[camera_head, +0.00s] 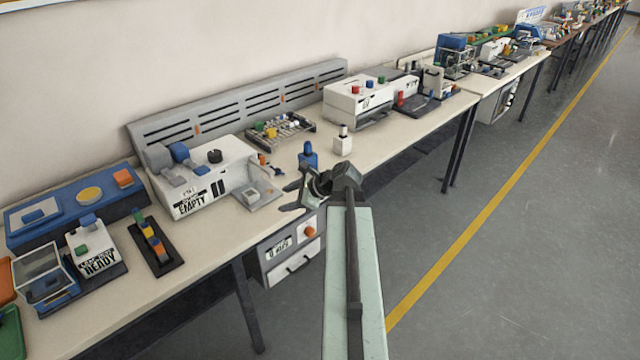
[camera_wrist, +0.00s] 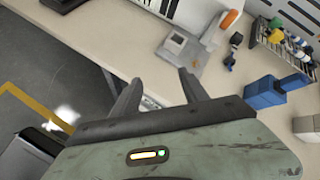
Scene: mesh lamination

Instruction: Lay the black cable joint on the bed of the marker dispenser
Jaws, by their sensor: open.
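A white machine (camera_head: 200,178) with a label ending in EMPTY, probably the marker dispenser, stands on the bench. Its grey bed (camera_head: 262,194) juts out on its right side and looks bare. The bed also shows in the wrist view (camera_wrist: 176,44), beyond my fingertips. A small dark piece (camera_wrist: 230,62), possibly the black cable joint, lies on the bench right of the bed. Another small dark piece (camera_wrist: 236,39) is just beyond it; I cannot tell for sure which is the joint. My gripper (camera_head: 288,196) is open and empty near the bench's front edge, short of the bed.
A blue bottle-like container (camera_wrist: 265,93) stands right of my gripper, with a white one (camera_head: 342,146) beyond. A rack of small coloured parts (camera_head: 280,131) is behind. A grey drawer cabinet (camera_head: 290,255) is under the bench.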

